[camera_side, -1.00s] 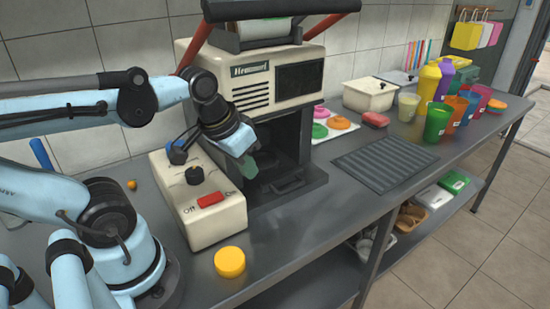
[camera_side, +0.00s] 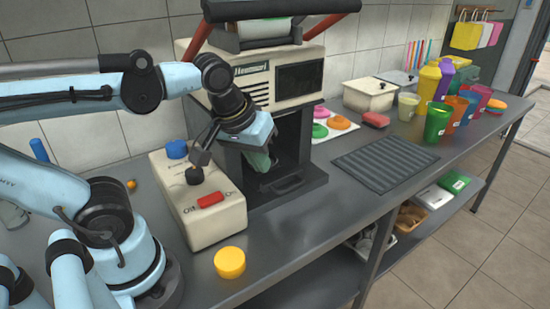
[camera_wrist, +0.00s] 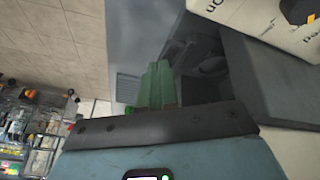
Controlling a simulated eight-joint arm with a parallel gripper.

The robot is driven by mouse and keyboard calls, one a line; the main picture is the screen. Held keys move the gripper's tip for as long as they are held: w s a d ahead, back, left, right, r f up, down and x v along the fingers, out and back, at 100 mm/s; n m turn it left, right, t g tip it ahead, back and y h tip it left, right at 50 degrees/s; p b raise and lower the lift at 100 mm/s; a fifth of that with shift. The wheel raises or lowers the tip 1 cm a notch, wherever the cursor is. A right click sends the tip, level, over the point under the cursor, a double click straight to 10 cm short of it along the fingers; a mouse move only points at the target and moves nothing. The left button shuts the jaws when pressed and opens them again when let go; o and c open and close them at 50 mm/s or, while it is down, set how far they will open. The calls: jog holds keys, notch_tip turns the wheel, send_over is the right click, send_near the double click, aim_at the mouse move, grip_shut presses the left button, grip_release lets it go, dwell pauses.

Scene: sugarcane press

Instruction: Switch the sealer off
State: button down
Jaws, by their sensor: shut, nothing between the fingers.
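The sealer is a cream machine (camera_side: 285,75) with a dark open bay. In front of it on the counter stands a cream control box (camera_side: 215,225) with a red switch (camera_side: 211,199) between Off and On markings. I cannot tell which way the switch is tipped. My gripper (camera_side: 258,162) is shut and empty, its green fingers in front of the bay, right of the control box and apart from the switch. In the wrist view the green fingers (camera_wrist: 158,86) lie together, and part of a cream panel with lettering (camera_wrist: 255,18) shows at upper right.
A black knob (camera_side: 194,175) and a blue button (camera_side: 176,149) are also on the control box. A yellow round piece (camera_side: 230,262) lies on the counter in front of it. A ribbed drain plate (camera_side: 388,163) and several coloured cups (camera_side: 437,121) are to the right.

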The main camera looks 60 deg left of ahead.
jog(key=s+a+r+n+g+y, duration=0.2)
jog(key=s+r+n+g, duration=0.2)
jog(key=n, duration=0.8)
jog(key=shift+s+a+r+g, duration=0.4)
jog(key=shift+s+r, duration=0.8)
jog(key=shift+r, duration=0.85)
send_over(220, 192)
notch_tip(220, 192, down, 12)
jog(key=shift+r, duration=0.1)
jog(key=shift+f, duration=0.95)
jog(key=shift+w+f, duration=0.1)
jog(key=shift+f, duration=0.05)
jog(key=shift+r, duration=0.8)
